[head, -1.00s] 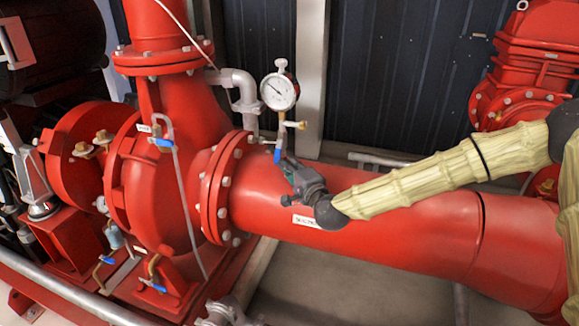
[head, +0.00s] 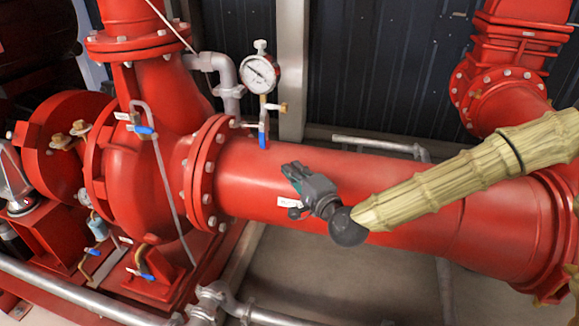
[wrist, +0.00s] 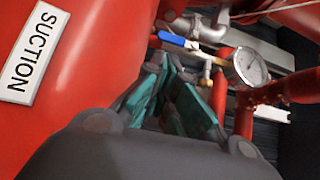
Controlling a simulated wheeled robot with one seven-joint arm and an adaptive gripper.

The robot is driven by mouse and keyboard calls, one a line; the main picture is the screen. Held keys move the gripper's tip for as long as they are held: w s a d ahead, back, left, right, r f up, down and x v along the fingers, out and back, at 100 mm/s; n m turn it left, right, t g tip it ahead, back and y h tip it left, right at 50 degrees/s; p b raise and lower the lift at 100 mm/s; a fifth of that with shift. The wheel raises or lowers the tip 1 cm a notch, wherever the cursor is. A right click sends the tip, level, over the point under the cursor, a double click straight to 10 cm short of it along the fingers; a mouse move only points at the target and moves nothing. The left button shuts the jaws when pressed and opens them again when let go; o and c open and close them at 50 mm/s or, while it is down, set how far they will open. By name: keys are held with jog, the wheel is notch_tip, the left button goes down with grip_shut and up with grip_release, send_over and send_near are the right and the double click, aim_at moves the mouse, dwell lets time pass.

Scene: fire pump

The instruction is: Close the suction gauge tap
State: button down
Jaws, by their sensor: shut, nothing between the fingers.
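The suction gauge (head: 259,73) is a round white dial above the red suction pipe, and it also shows in the wrist view (wrist: 251,67). Below it is the gauge tap with a blue lever (head: 262,138) hanging down in line with the thin gauge pipe. In the wrist view the blue lever (wrist: 178,41) lies beyond the fingertips, beside a brass fitting (wrist: 206,62). My gripper (head: 291,168), dark grey with teal finger pads, is shut and empty. It is to the right of and below the lever, apart from it, in front of the red pipe.
The large red suction pipe (head: 400,190) runs just behind my gripper, with a white SUCTION label (wrist: 33,52). A bolted flange (head: 207,170) stands to the left. Another blue-handled valve (head: 143,130) is on the pump casing. Grey pipes (head: 380,146) run behind.

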aim_at(262, 136)
dwell(0.3)
jog(key=shift+d+r+b, duration=0.2)
jog(key=shift+d, duration=0.55)
jog(key=shift+d+r+b, duration=0.15)
jog(key=shift+d+r, duration=0.05)
jog(key=shift+d, duration=0.5)
jog(key=shift+d+r+b, duration=0.2)
jog(key=shift+d, duration=0.55)
jog(key=shift+w, duration=0.1)
jog(key=x, duration=0.9)
jog(key=shift+w+a, duration=0.1)
jog(key=a, duration=0.1)
jog(key=w+a, duration=0.1)
jog(key=shift+w+a+p, duration=0.2)
jog(key=shift+a+p, duration=0.1)
jog(key=shift+p, duration=0.05)
jog(key=shift+w+a, duration=0.25)
jog(key=shift+a, duration=0.5)
